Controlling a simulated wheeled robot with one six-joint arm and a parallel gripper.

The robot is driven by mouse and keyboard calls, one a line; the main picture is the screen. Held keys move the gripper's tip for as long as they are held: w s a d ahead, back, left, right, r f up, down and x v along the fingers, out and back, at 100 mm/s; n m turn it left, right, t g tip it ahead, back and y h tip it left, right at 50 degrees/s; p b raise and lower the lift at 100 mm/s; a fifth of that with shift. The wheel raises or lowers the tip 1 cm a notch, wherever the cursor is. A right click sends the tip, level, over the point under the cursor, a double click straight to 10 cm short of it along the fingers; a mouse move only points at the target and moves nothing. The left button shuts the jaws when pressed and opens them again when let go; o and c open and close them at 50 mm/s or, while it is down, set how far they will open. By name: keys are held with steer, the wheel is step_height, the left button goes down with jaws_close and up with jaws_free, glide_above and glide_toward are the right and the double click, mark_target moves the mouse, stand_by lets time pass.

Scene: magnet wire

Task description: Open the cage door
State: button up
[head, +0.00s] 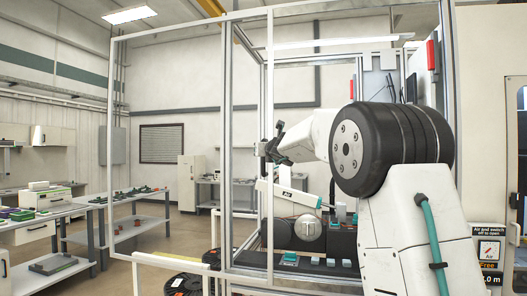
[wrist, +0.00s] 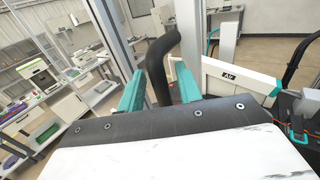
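The cage door appears as a light metal frame (head: 113,150). It reaches left past an upright cage post (head: 227,130), and I cannot tell how far it stands open. A black curved handle (wrist: 158,72) shows in the wrist view, between the teal fingers of my gripper (wrist: 160,92). The fingers are apart on either side of it, with a small gap seeming to show on the right. In the head view my gripper (head: 276,150) is beside a thin upright of the frame; the handle is hard to make out there.
Inside the cage are a white unit labelled "Air" (wrist: 238,78) and a dark bench (head: 335,240). Low pale rails and black round objects (head: 185,284) are at the front. Workbenches (head: 140,205) stand to the left, with open floor (head: 165,243) between.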

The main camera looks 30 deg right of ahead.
steer(key=v, duration=0.7)
steer(key=shift+s, duration=0.3)
